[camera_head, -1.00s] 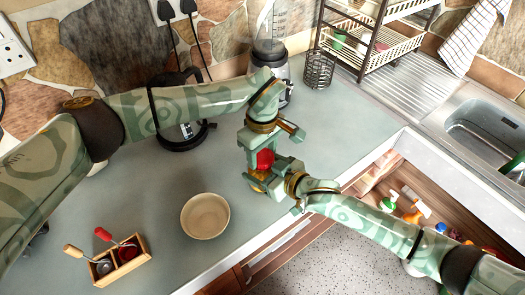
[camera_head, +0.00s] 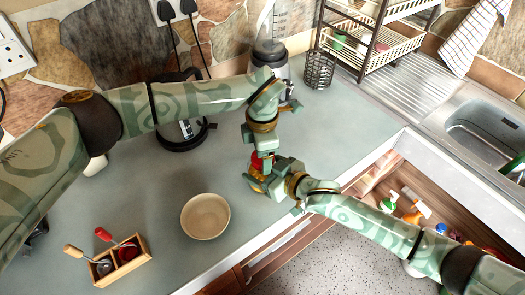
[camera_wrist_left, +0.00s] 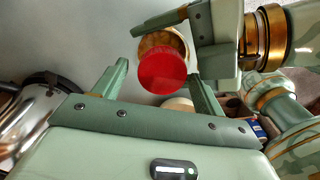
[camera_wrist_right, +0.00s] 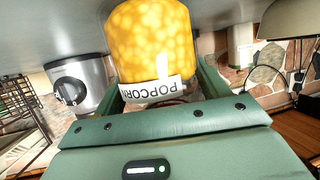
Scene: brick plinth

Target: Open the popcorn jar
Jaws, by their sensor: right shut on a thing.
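The popcorn jar, full of yellow kernels, shows large in the right wrist view (camera_wrist_right: 152,40) with a "POPCORN" label. In the head view its red lid (camera_head: 257,162) is partly hidden by the grippers. My right gripper (camera_head: 264,180) is shut on the jar's body from the side. My left gripper (camera_head: 259,148) is above the jar. In the left wrist view the round red lid (camera_wrist_left: 162,72) lies between the open left fingers (camera_wrist_left: 160,75), with a small gap on each side.
A beige bowl (camera_head: 205,216) and a wooden caddy with utensils (camera_head: 121,262) stand on the counter's left part. A dark kettle (camera_head: 181,135), a blender (camera_head: 270,52) and a black mesh holder (camera_head: 320,69) stand behind. An open drawer (camera_head: 378,185) with bottles is at right.

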